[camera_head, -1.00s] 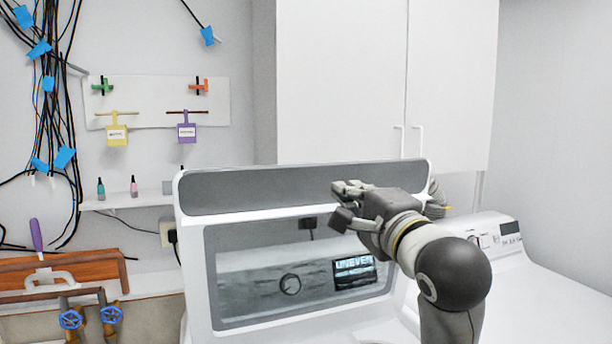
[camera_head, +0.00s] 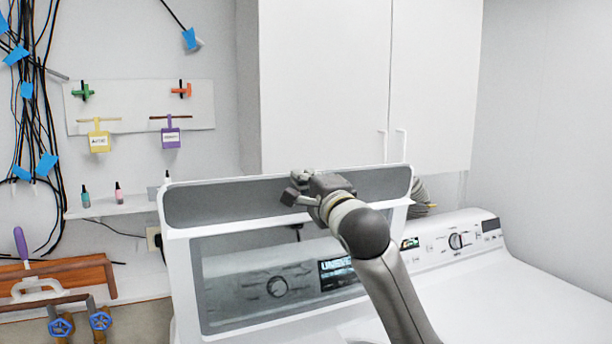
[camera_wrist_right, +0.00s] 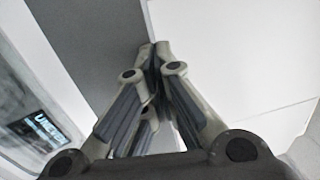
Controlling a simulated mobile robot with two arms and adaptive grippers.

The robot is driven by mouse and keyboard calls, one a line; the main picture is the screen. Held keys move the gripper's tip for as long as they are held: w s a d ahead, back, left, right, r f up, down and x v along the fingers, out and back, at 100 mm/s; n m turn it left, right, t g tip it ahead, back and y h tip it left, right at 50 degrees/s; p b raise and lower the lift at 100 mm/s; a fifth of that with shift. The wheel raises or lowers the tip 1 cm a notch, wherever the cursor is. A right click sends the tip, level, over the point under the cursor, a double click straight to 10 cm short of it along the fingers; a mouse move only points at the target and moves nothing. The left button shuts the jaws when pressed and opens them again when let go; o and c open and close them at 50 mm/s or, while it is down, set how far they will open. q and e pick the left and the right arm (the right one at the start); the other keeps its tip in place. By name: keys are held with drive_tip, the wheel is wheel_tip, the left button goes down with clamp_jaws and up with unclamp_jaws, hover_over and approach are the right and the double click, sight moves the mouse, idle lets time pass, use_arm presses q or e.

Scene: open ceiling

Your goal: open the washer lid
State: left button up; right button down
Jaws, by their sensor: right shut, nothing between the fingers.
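The washer lid (camera_head: 180,255) stands raised, with a window through which the control panel (camera_head: 262,285) and its dial show. Its grey upper band (camera_head: 220,202) faces me. My right gripper (camera_head: 294,186) is in front of the right half of this band, fingers pointing left. In the right wrist view the gripper (camera_wrist_right: 152,50) is shut with nothing between its fingertips, and the grey band (camera_wrist_right: 100,35) lies close beside them. I cannot tell whether the fingers touch the lid. My left gripper is not in view.
White cabinets (camera_head: 325,90) hang above and behind the lid. A second white machine (camera_head: 520,285) with a dial stands at the right. A small shelf (camera_head: 110,210) with bottles, padlocks on a board (camera_head: 195,118) and cables are on the left wall. Valves (camera_head: 60,326) sit low at the left.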

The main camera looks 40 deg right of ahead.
drive_tip(key=p, duration=0.1)
drive_tip(key=w+r+p, duration=0.1)
drive_tip(key=shift+w+d+r+g+p, duration=0.2)
drive_tip(key=shift+w+d+g+p, duration=0.1)
drive_tip(key=shift+d+p, duration=0.1)
idle(0.4)
